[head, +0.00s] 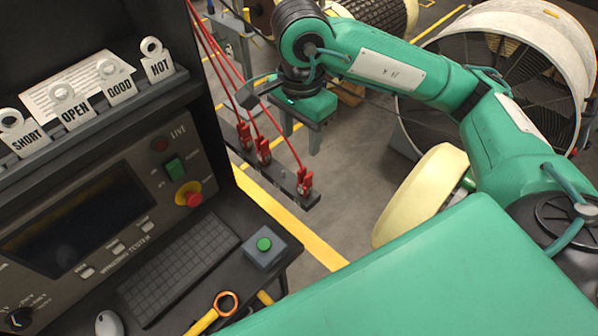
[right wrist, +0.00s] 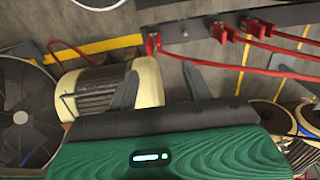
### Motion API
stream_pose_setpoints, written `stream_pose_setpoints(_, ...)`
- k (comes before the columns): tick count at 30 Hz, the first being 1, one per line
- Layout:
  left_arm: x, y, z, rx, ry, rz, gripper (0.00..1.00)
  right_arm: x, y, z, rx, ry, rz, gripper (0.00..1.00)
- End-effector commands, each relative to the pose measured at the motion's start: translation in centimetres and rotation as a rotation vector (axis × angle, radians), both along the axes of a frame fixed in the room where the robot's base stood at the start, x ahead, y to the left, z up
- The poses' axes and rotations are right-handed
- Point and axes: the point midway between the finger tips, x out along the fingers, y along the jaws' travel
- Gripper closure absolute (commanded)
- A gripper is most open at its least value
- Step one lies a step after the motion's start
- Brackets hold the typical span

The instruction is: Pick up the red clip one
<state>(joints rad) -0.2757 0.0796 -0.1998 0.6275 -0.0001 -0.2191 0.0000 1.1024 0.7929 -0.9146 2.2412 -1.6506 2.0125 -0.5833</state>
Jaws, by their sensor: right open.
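Three red clips stand on a dark bar (head: 284,183): a left one (head: 244,135), a middle one (head: 263,150) and a right one (head: 304,181), each with a red cable. Which is clip one cannot be told; I see no numbers on them. The right wrist view shows them in reverse order: the right one (right wrist: 153,43), the middle one (right wrist: 219,33) and the left one (right wrist: 251,28). My right gripper (head: 281,122) is open and empty, above and apart from the clips. Its fingers (right wrist: 160,82) point toward the bar, roughly lined up with the right clip. My left gripper is not in view.
A tester console (head: 90,225) with tagged labels stands left of the bar. A cream drum (head: 420,190) and a large fan (head: 500,50) are at the right. The red cables run up from the clips close by my right gripper. The floor around the bar is mostly clear.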

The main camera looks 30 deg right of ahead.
Motion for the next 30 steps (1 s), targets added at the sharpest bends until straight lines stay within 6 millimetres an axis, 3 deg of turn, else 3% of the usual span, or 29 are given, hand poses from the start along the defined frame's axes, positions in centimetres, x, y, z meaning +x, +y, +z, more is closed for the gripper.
stream_pose_setpoints(6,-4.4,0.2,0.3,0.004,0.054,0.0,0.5,-0.2,0.0,-2.8,0.002,0.007,0.0,0.5)
stream_pose_setpoints(9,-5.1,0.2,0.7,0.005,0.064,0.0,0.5,-0.2,0.0,-4.5,0.003,0.007,0.0,0.5)
stream_pose_setpoints(15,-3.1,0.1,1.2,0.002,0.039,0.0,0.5,-0.2,0.0,-7.2,0.004,0.006,0.0,0.5)
stream_pose_setpoints(20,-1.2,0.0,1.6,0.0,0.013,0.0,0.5,-0.2,0.0,-8.0,0.004,0.004,0.0,0.5)
stream_pose_setpoints(30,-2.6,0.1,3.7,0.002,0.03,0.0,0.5,-0.9,-0.6,-11.1,0.004,0.007,0.001,0.5)
